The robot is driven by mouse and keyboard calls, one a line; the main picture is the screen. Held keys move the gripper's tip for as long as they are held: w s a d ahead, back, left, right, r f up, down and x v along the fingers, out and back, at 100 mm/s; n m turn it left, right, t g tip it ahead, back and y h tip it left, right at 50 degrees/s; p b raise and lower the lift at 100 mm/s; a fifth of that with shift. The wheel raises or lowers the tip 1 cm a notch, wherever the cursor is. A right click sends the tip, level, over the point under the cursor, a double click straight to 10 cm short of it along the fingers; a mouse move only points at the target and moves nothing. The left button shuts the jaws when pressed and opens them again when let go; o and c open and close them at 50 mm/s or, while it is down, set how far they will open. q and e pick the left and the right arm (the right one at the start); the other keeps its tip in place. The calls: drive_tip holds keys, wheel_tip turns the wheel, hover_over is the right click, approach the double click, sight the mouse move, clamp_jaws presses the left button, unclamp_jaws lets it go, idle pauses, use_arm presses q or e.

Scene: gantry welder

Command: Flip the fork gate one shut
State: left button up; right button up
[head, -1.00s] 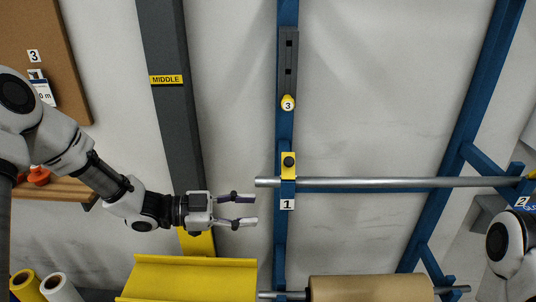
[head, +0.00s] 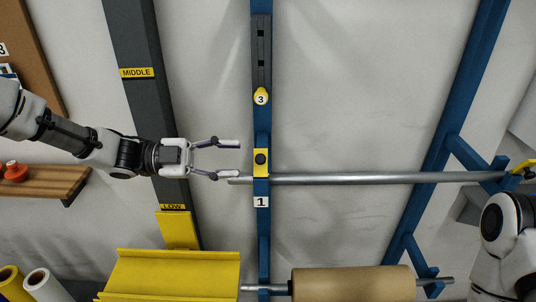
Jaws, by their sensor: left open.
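The fork gate one is the yellow plate with a dark knob (head: 260,162) on the blue upright, just above the label "1" (head: 262,202). A steel bar (head: 370,179) runs across the upright at the gate's lower edge. I cannot tell for sure whether the gate is closed over the bar. My left gripper (head: 230,160) is open and empty, its fingers pointing right, a little left of the gate and apart from it in the picture. Its lower finger is close to the bar's left end. My right gripper is out of view; only part of my right arm shows at the lower right.
A brown roll (head: 352,284) hangs on a lower bar. A yellow trough (head: 170,275) is at the lower left. A grey post (head: 140,100) stands behind my left arm. The wall between the uprights is clear.

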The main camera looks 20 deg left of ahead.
sight(255, 159)
use_arm(q)
drive_tip(key=p+x, duration=0.1)
drive_tip(key=x, duration=0.5)
drive_tip(key=shift+s+d, duration=0.1)
drive_tip(key=shift+d+p, duration=0.25)
drive_tip(key=shift+p, duration=0.05)
drive_tip(key=shift+a, duration=0.2)
drive_tip(key=shift+c, duration=1)
clamp_jaws()
